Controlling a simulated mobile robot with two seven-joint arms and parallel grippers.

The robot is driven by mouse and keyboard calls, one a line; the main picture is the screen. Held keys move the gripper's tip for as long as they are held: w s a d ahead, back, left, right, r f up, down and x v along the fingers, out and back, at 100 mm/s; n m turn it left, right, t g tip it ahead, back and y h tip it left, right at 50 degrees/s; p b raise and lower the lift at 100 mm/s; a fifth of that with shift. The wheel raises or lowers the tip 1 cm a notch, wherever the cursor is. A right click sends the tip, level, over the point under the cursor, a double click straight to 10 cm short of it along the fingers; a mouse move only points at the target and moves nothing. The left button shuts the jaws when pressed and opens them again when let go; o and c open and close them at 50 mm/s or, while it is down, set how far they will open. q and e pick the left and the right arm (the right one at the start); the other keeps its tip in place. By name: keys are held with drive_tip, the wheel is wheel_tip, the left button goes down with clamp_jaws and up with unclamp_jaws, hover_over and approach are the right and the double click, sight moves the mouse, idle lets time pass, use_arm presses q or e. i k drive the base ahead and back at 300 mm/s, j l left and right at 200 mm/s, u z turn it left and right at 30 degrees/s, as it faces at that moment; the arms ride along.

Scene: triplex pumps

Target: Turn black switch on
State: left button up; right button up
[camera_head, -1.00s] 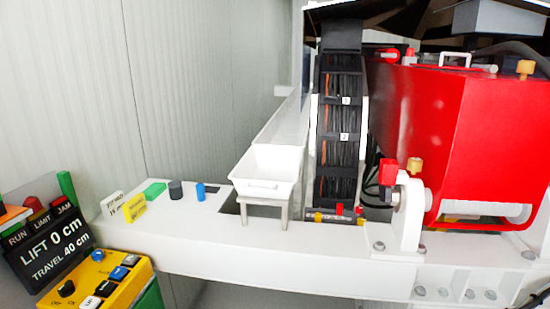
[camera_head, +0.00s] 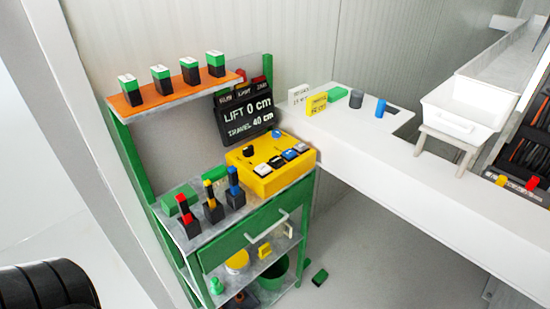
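A yellow control box (camera_head: 270,163) sits on the right end of the green cart's top. A black knob-like switch (camera_head: 248,151) stands at its back left corner; its setting is too small to read. Behind the box a black display (camera_head: 245,113) reads LIFT 0 cm, TRAVEL 40 cm. Neither of my grippers is in view.
The green cart (camera_head: 250,236) has a drawer with a handle and a lower shelf. Colored-handled tools (camera_head: 212,202) stand left of the box. An orange shelf (camera_head: 165,101) holds several green-topped blocks. A white bench (camera_head: 400,165) with a white bin (camera_head: 465,108) extends right. Floor shows between them.

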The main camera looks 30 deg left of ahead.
sight(249, 152)
drive_tip(key=u, duration=1.25)
